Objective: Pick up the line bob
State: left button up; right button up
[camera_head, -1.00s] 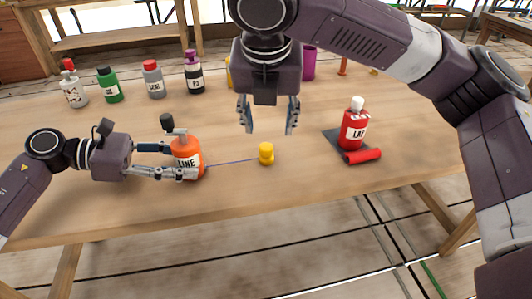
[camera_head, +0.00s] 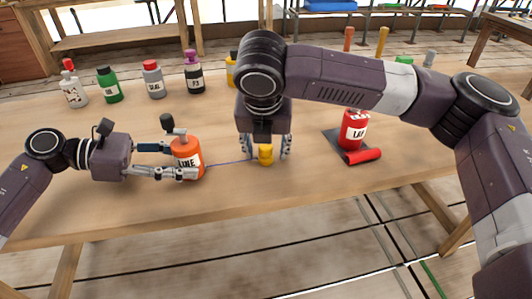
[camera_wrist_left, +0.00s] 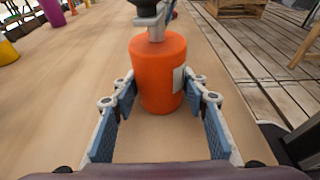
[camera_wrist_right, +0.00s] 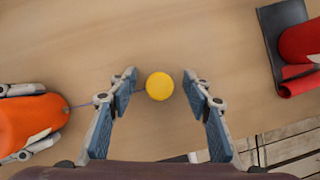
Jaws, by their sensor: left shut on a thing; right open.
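The line bob (camera_head: 265,155) is a small yellow piece standing on the table, tied by a thin blue line to an orange bottle (camera_head: 187,160) labelled LINE. My left gripper (camera_head: 190,160) is shut on the orange bottle, which also fills the middle of the left wrist view (camera_wrist_left: 158,75). My right gripper (camera_head: 266,147) is open and low over the table, with a finger to each side of the bob. In the right wrist view the round yellow top of the bob (camera_wrist_right: 159,86) lies between the open fingertips, apart from both.
A red bottle (camera_head: 353,130) stands on a dark mat (camera_head: 331,141) to the right, with a red roll (camera_head: 363,156) at its front. Several labelled bottles, such as the green one (camera_head: 109,86), line the back left. The table front near the bob is clear.

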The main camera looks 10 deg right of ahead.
aim_at(266, 146)
jog(key=shift+c, duration=0.2)
jog(key=c, duration=1)
jog(key=shift+r, duration=0.15)
notch_tip(266, 146, up, 10)
jog(key=shift+f, duration=0.1)
jog(key=shift+f, duration=4.45)
jog(key=shift+d, duration=0.2)
